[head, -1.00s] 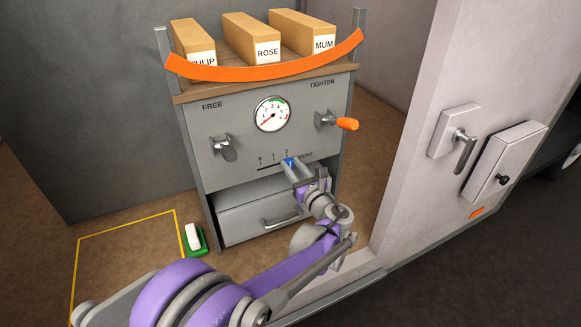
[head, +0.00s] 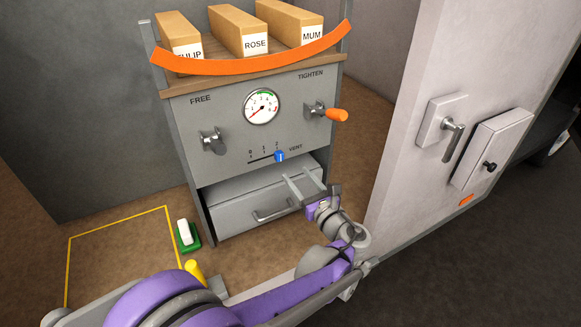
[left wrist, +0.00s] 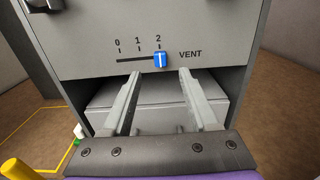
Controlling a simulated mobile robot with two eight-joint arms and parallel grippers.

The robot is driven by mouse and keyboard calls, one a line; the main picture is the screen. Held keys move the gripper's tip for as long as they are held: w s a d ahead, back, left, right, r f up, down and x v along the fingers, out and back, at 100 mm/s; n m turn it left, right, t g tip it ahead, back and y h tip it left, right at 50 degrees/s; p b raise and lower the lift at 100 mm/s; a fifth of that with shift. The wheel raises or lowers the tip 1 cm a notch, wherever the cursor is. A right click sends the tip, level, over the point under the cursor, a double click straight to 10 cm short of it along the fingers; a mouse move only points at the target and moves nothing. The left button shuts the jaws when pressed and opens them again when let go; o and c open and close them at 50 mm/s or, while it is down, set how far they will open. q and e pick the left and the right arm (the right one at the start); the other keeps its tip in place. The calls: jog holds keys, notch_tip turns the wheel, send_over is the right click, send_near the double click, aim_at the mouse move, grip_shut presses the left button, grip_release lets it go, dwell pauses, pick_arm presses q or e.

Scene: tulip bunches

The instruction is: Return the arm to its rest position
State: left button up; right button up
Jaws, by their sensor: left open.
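My left arm (head: 290,290) comes in from the lower left in the head view. My left gripper (head: 293,184) is open and empty, in front of the cabinet's drawer (head: 235,200). The blue vent slider (head: 280,156) is at the right end of its slot, by the 2 mark. It also shows in the left wrist view (left wrist: 160,60), beyond and above the two spread fingers (left wrist: 158,78), which are apart from it. My right gripper is not in view.
A grey cabinet (head: 180,165) carries a gauge (head: 262,107), a grey handle (head: 212,141) and an orange-tipped handle (head: 336,115). Boxes stand on its top behind an orange strap (head: 255,66). A pale wall with a lever (head: 453,140) is to the right. A green-based white block (head: 185,232) lies on the floor.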

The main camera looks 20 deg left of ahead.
pick_arm(q)
jog(key=shift+v, duration=0.8)
jog(key=s+a+f+n+g+h+p, duration=0.1)
jog(key=s+a+n+g+h+p, duration=0.2)
jog(key=s+n, duration=0.45)
jog(key=s+a+n+g+h+p, duration=0.35)
jog(key=s+n, duration=0.25)
jog(key=s, duration=0.2)
jog(key=s+d+n+h+p, duration=0.5)
jog(key=s+d+n+h, duration=0.2)
jog(key=s+n, duration=0.5)
jog(key=shift+d+f+n, duration=0.35)
